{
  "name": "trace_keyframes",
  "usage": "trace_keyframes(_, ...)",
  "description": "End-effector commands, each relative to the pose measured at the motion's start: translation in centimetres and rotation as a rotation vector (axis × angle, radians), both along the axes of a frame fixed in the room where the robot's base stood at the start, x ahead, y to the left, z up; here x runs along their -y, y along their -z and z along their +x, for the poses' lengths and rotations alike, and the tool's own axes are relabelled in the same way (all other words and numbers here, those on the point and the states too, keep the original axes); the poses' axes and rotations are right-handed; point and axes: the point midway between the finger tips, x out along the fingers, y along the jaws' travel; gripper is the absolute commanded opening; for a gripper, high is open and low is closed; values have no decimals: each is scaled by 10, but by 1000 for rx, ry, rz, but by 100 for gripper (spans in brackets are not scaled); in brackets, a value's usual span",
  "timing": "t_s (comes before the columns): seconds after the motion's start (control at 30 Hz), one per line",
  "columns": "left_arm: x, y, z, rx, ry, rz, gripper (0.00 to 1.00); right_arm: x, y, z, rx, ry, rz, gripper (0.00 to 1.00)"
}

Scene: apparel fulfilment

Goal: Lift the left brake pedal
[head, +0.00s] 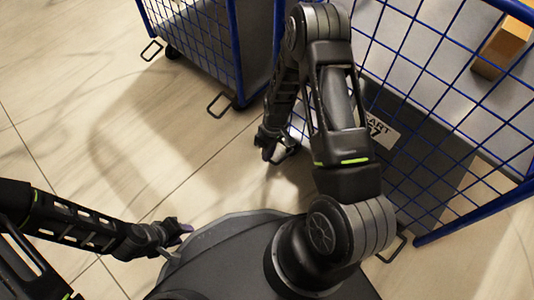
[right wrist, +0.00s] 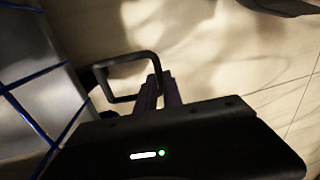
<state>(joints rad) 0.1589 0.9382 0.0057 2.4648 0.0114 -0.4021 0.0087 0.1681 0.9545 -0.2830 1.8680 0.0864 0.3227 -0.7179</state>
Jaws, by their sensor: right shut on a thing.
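The left brake pedal (right wrist: 128,58) is a dark wire loop low on the cart (head: 440,110) with blue wire sides and a grey base. In the right wrist view its right side runs into my right gripper (right wrist: 160,84), which is shut on it. In the head view my right gripper (head: 275,153) is down by the cart's near-left corner, and the pedal there is mostly hidden by the fingers. My left gripper (head: 178,231) is low at the left, away from the cart; its jaw gap is too small to make out.
A second blue wire cart (head: 205,45) stands at the back left, with pedal loops (head: 218,103) sticking out. The right pedal (head: 393,248) of the nearer cart shows by my right arm. A cardboard box (head: 503,48) is in that cart. The tiled floor at left is clear.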

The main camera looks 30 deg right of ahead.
Motion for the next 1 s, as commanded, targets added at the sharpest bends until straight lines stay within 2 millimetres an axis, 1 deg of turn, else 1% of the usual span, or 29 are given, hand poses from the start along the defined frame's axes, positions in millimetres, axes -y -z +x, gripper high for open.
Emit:
trace_keyframes(0.03,0,0,0,0,0,0,36,11,0,4,14,8,-16,0)
trace_keyframes(0.33,0,0,0,0,0,0,36,10,0,4,14,8,-15,0)
trace_keyframes(0.37,0,0,0,0,0,0,36,10,0,4,14,8,-15,11)
trace_keyframes(0.6,0,0,0,0,0,0,36,7,0,3,10,6,-11,31)
trace_keyframes(0.63,0,0,0,0,0,0,36,7,0,3,10,6,-10,32)
trace_keyframes(0.87,0,0,0,0,0,0,36,5,0,2,6,5,-8,32)
trace_keyframes(1.0,0,-5,0,-1,0,0,36,6,-9,2,6,5,-7,32)
